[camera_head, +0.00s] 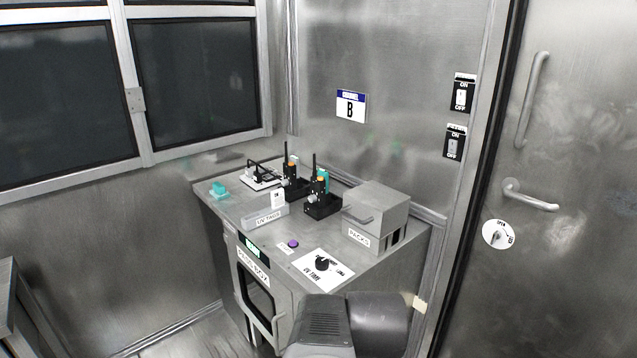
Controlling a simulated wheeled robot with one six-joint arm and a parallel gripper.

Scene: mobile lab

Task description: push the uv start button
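A small round purple button (293,244) sits on the top of the steel cabinet (225,205), near its front edge. A small white label, too small to read, lies beside it. Just right of the button is a white timer plate (338,273) with a black knob (322,263). The cabinet's front has a dark window door (256,298) with a handle and a small green display (252,247) above it. Grey links of my own arm rise at the bottom, in front of the cabinet's right part. My gripper's fingers do not show. Nothing covers the button.
A "UV TAGS" tray (268,218), two black radios in holders (322,207), a teal item (218,188) and a steel "PACKS" box (378,206) stand on the cabinet. Two wall switches (461,95) and a door (560,130) with handles are at right.

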